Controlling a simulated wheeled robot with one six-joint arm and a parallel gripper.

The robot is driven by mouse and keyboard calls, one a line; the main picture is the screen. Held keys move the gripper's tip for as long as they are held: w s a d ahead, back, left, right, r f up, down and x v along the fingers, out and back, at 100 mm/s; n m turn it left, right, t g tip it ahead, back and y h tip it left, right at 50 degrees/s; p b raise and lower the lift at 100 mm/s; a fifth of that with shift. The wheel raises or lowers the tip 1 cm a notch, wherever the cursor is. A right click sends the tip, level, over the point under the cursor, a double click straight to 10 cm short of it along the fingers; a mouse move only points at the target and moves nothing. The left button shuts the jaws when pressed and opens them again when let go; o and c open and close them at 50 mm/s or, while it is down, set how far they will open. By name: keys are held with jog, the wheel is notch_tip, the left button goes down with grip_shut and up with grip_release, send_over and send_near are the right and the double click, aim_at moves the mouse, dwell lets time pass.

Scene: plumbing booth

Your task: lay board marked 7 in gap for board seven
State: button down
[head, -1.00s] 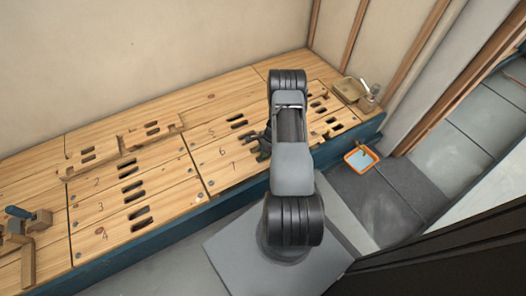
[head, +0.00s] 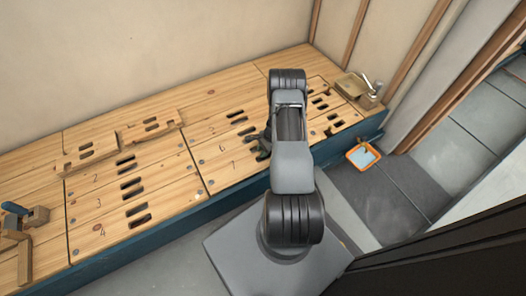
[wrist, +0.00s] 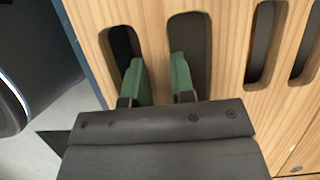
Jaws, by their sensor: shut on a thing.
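My gripper (head: 262,148) reaches down to the front of the bench's right section, partly hidden by my arm. In the wrist view, its green fingers (wrist: 160,68) go into two slots, shut on the wooden bar between them. This slotted board (wrist: 220,45) appears to be the board marked 7; the figure 7 (head: 234,168) shows just left of the gripper in the head view. The board looks about level with the bench top. My arm hides much of it, and I cannot tell whether it sits fully down in a gap.
Two loose slotted boards (head: 88,154) (head: 150,128) lie on the bench's left half. A clamp with a blue handle (head: 15,208) is at the far left. A basin with a tap (head: 365,88) stands at the right end. An orange-rimmed tray (head: 362,156) is on the floor.

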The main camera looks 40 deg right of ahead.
jog(key=shift+f+b, duration=0.5)
jog(key=shift+b, duration=0.1)
dwell(0.3)
jog(key=shift+f+b, duration=0.9)
jog(key=shift+f, duration=0.15)
jog(key=shift+f+b, duration=0.25)
jog(key=shift+b, duration=0.1)
dwell(0.6)
jog(key=c, duration=0.9)
grip_release()
